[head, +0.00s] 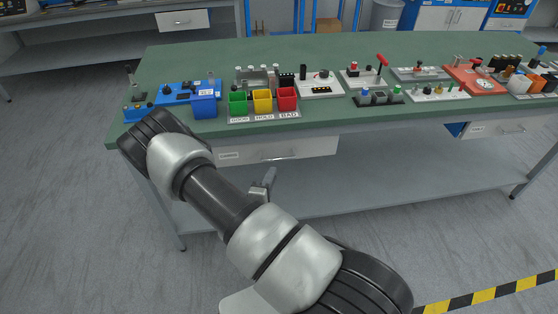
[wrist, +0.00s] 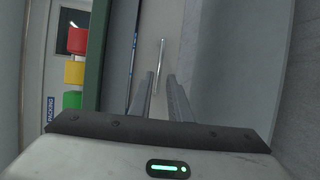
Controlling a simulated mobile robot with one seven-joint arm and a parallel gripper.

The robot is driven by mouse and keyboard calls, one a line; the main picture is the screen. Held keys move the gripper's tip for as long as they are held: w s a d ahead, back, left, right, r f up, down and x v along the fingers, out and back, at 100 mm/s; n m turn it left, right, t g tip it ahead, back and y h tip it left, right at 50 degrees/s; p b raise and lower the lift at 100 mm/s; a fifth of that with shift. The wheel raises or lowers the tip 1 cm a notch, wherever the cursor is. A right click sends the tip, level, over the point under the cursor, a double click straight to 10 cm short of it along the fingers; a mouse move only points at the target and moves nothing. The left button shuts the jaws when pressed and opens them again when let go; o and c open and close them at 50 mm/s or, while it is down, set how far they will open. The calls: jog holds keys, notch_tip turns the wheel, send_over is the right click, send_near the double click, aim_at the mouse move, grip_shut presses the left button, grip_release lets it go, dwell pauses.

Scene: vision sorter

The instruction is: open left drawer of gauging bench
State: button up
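The left drawer (head: 318,147) of the gauging bench is a pale front under the green top, with a label at its left and a bar handle (head: 281,157). It looks shut in the head view. In the wrist view the drawer front (wrist: 176,22) is turned on its side and the handle (wrist: 161,60) stands as a thin upright bar. My gripper (wrist: 161,76) is open, its two fingers apart, with the handle seen between and beyond the tips. Contact cannot be told. In the head view my gripper (head: 268,182) is below and in front of the handle, partly hidden by my arm.
Green, yellow and red bins (head: 262,101) stand near the front edge of the bench top (head: 330,128), above the drawer. A blue bin (head: 204,105) is left of them. A right drawer (head: 505,130) is farther along. A lower shelf (head: 390,172) runs beneath.

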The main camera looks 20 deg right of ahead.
aim_at(279, 159)
jog(key=b+x, duration=0.2)
jog(key=x, duration=0.9)
grip_shut()
